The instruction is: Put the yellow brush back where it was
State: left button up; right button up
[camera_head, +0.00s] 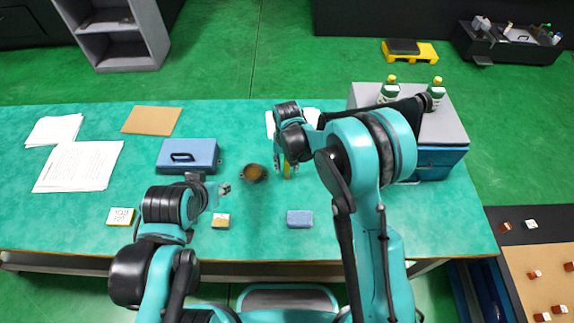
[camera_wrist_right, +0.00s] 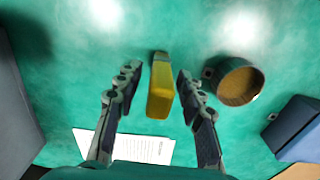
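The yellow brush (camera_wrist_right: 160,90) lies between the fingers of my right gripper (camera_wrist_right: 158,82) in the right wrist view. A gap shows on each side of it, so the gripper is open and not closed on it. In the head view the brush (camera_head: 287,169) shows as a small yellow patch below my right gripper (camera_head: 284,162), partly hidden by it. My left gripper (camera_head: 212,187) is over the table, left of the round cup; its finger opening is too small to judge.
A round cup (camera_head: 253,173) with a brown inside stands left of the brush; it also shows in the wrist view (camera_wrist_right: 240,82). A blue case (camera_head: 187,155), a blue sponge (camera_head: 300,218) and a small yellow-and-white block (camera_head: 220,222) are nearby. A drawer cabinet (camera_head: 440,155) stands right.

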jog(key=shift+r, duration=0.1)
jog(key=shift+r+p, duration=0.3)
notch_tip(320, 180, up, 11)
jog(key=p, duration=0.2)
jog(key=shift+p, duration=0.4)
jog(key=shift+r, duration=0.3)
jog(key=shift+s+d+r, duration=0.1)
jog(key=shift+d+r, duration=0.15)
jog(key=shift+r, duration=0.05)
jog(key=s+d+r+t, duration=0.3)
jog(key=s+d+r, duration=0.2)
jog(key=s+d, duration=0.3)
jog(key=s+d+r+t, duration=0.4)
jog(key=s+d+r, duration=0.1)
jog(key=s+d, duration=0.4)
jog(key=shift+s+d+r, duration=0.15)
jog(key=shift+s, duration=1.05)
